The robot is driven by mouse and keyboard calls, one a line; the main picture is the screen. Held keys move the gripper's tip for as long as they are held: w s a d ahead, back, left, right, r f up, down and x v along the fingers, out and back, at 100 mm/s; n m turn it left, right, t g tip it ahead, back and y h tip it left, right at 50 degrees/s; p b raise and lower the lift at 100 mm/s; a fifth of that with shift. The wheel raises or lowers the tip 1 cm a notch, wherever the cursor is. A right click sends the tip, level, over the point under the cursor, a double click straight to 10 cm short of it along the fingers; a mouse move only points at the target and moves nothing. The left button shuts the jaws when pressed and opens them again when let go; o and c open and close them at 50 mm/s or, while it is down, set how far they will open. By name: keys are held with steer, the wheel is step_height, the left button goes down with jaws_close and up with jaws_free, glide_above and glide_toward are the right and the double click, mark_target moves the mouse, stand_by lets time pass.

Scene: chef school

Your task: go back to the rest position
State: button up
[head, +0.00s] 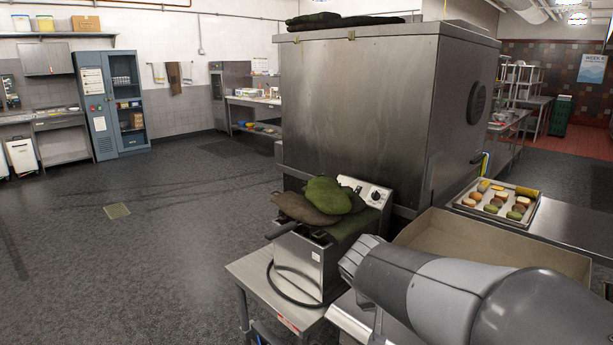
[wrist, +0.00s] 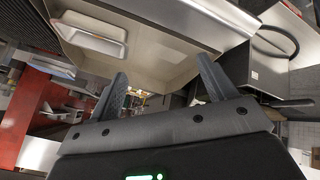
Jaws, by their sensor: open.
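My gripper (wrist: 161,70) shows in the wrist view with its two dark fingers spread wide apart. Nothing is between the fingers. In the head view, a grey part of my arm (head: 430,290) fills the lower right, and my gripper cannot be made out there. The wrist view is tilted and looks past a tan open box (wrist: 165,52) beyond the fingers. A pale, tray-like item (wrist: 92,40) shows inside that box.
A steel fryer (head: 305,262) with green and brown cloths (head: 325,195) stands close to my arm. A large steel cabinet (head: 360,110) rises behind. A tan box (head: 500,238) and a food tray (head: 533,210) are on the right. Open floor (head: 150,240) lies left.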

steer(key=s+a+y, duration=0.1)
steer(key=s+y, duration=0.1)
steer(key=s, duration=0.6)
steer(key=s+a+r+n+y, duration=0.1)
steer(key=s+y, duration=0.2)
steer(key=s, duration=0.6)
steer(key=shift+a+n, duration=0.3)
steer(key=shift+a, duration=0.1)
steer(key=shift+s, duration=0.1)
